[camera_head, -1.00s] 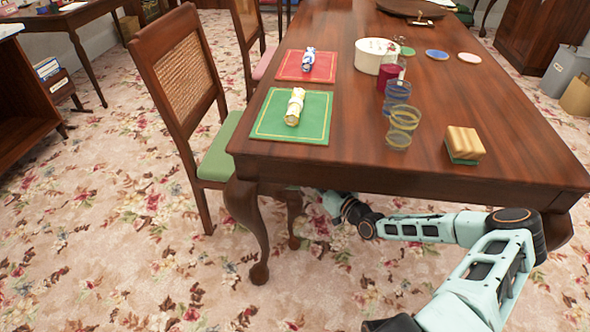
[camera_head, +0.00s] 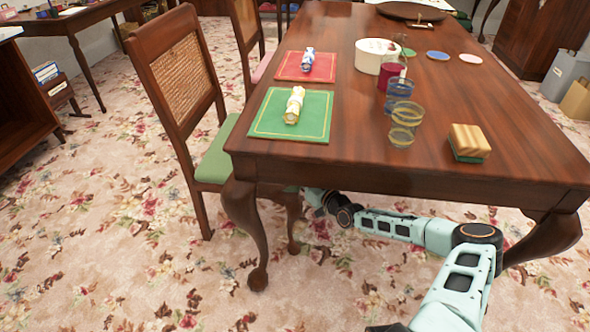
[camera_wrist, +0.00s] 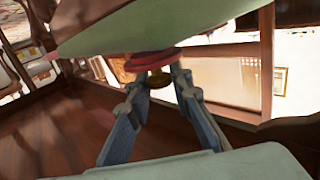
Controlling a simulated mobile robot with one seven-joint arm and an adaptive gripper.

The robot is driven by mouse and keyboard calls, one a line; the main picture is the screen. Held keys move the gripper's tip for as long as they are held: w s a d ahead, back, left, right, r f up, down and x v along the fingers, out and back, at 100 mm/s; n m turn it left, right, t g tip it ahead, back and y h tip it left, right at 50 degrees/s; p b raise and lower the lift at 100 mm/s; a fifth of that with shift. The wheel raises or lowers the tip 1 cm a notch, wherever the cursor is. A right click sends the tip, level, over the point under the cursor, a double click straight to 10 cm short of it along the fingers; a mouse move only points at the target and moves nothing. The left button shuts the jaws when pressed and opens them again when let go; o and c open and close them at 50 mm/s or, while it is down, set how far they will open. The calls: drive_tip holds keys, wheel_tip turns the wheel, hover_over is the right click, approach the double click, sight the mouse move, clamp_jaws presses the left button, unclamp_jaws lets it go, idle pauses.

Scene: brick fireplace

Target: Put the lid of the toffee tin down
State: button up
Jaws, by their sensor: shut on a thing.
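In the head view my gripper is hidden behind the table edge and chair. I cannot pick out the toffee tin for certain.
The wooden table (camera_head: 330,135) stands over my forearm, with a green-seated chair (camera_head: 213,163) at its left. On it are a white round box (camera_head: 372,56), glasses (camera_head: 404,120), crackers on mats and a striped block (camera_head: 468,140). Patterned carpet is open at front left.

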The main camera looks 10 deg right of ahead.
drive_tip(key=shift+f, duration=0.1)
drive_tip(key=shift+f+b, duration=0.1)
drive_tip(key=shift+b, duration=0.2)
drive_tip(key=o, duration=1)
